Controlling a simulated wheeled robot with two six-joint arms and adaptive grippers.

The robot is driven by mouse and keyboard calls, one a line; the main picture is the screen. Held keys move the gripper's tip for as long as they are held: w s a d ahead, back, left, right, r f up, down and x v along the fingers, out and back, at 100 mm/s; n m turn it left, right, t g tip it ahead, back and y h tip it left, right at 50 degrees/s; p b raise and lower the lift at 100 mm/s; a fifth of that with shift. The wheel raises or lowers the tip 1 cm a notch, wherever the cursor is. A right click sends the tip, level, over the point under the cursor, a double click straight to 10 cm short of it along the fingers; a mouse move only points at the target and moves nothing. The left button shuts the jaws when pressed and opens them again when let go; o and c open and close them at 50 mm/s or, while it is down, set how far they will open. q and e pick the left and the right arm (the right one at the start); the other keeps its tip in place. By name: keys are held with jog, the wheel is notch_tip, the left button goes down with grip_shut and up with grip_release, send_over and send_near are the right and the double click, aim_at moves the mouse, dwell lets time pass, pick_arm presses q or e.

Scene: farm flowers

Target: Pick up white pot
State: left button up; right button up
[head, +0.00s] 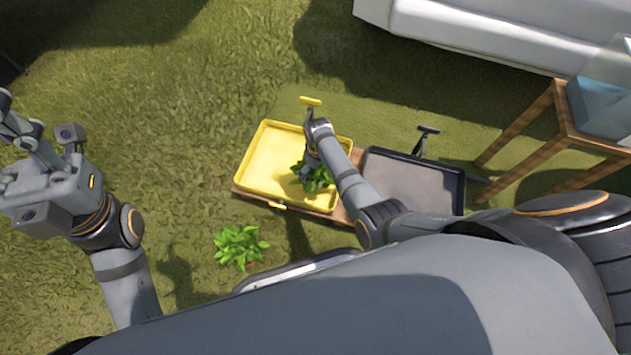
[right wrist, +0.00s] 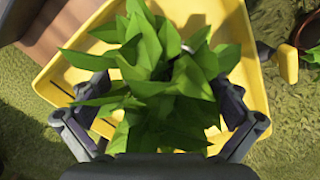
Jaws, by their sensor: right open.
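A leafy green plant (head: 318,180) stands in the yellow tray (head: 262,170). In the right wrist view the plant (right wrist: 150,75) fills the middle, and its leaves hide the pot under it, so I cannot confirm the pot's colour. My right gripper (head: 308,162) is over the tray. In the right wrist view its fingers (right wrist: 162,125) are spread on both sides of the foliage, open and not closed on anything. My left gripper (head: 38,135) is raised over the grass at the far left, fingers apart and empty.
Another leafy plant (head: 240,246) stands on the grass in front of the tray. A dark tray (head: 440,185) lies to the right of the yellow one. A wooden stand (head: 530,125) with a glass tank is at the right. Grass at left is clear.

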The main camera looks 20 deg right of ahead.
aim_at(316, 176)
jog(key=shift+f, duration=0.2)
jog(key=f+b, duration=0.5)
jog(key=shift+w+a+f, duration=0.15)
jog(key=shift+w+a, duration=0.05)
jog(key=shift+a, duration=0.1)
jog(key=c, duration=1.4)
